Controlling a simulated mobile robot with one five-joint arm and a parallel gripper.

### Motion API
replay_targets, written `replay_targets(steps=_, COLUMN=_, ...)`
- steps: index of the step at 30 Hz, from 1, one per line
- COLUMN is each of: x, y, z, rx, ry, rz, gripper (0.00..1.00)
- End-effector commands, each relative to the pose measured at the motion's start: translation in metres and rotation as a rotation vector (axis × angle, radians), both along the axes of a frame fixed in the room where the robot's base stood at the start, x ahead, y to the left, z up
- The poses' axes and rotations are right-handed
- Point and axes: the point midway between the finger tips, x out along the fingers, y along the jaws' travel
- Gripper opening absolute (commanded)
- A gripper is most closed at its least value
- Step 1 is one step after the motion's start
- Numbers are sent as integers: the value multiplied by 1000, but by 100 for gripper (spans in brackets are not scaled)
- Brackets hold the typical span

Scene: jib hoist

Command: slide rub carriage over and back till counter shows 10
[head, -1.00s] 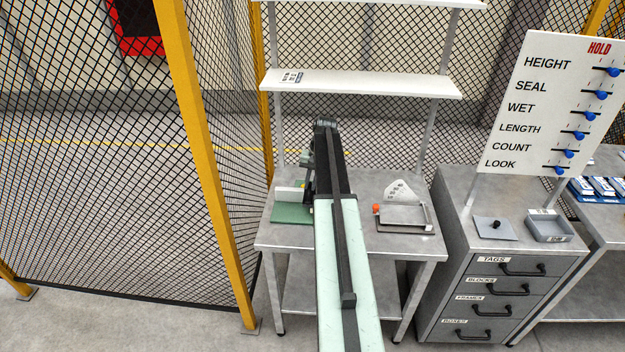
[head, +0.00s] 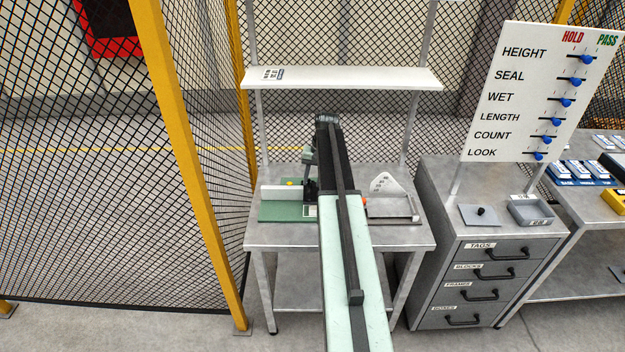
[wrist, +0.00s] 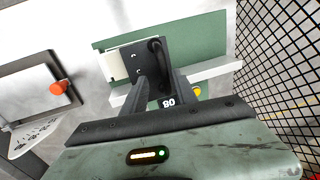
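The rub rig has a green base (head: 277,214) and a pale rail (head: 281,194); it stands at the left of the grey table. The black carriage (wrist: 121,67) sits over the rig beside a cream block (wrist: 112,66). My gripper (wrist: 160,82) is at the carriage, with its two grey fingers reaching to its black upright handle (wrist: 157,50). I cannot tell whether they are closed on it. Between the fingers, a small black counter (wrist: 167,103) shows an 8 and a 0, apparently upside down, which reads as 08. My arm hides part of the rig in the head view.
A plate fixture with an orange knob (wrist: 58,88) and a white scale (head: 383,184) stands to the right on the table (head: 345,238). A shelf (head: 340,78) is above. Yellow-posted mesh (head: 185,160) borders the left; a drawer cabinet (head: 480,280) and switch board (head: 530,95) are right.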

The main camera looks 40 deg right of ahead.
Motion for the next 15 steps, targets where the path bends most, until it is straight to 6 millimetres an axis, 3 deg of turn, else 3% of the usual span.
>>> replay_targets(steps=8, x=0, y=2, z=7, rx=3, ry=1, rz=4, gripper=34)
replay_targets(steps=15, x=-4, y=-2, z=45, rx=2, ry=0, rz=4, gripper=34)
